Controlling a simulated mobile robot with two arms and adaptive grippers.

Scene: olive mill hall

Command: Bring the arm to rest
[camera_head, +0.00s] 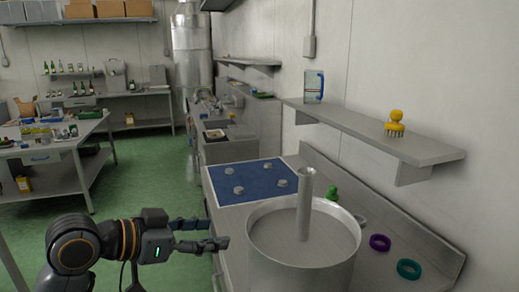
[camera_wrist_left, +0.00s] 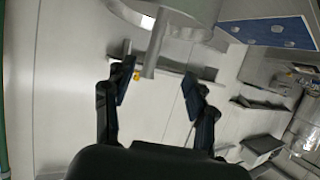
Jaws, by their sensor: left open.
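My left arm comes in low from the left in the head view. Its gripper (camera_head: 217,233) points right, with its two fingers apart and nothing between them. It is just left of a large round metal vat (camera_head: 262,268). In the left wrist view the fingers of the left gripper (camera_wrist_left: 160,75) are spread, with a metal column (camera_wrist_left: 155,45) showing beyond the gap. My right arm and gripper are in neither view.
A blue mat (camera_head: 258,187) with several small pale pieces lies behind the vat. Purple (camera_head: 380,243) and teal (camera_head: 408,269) rings lie right of it. Green floor (camera_head: 150,185) is open at left.

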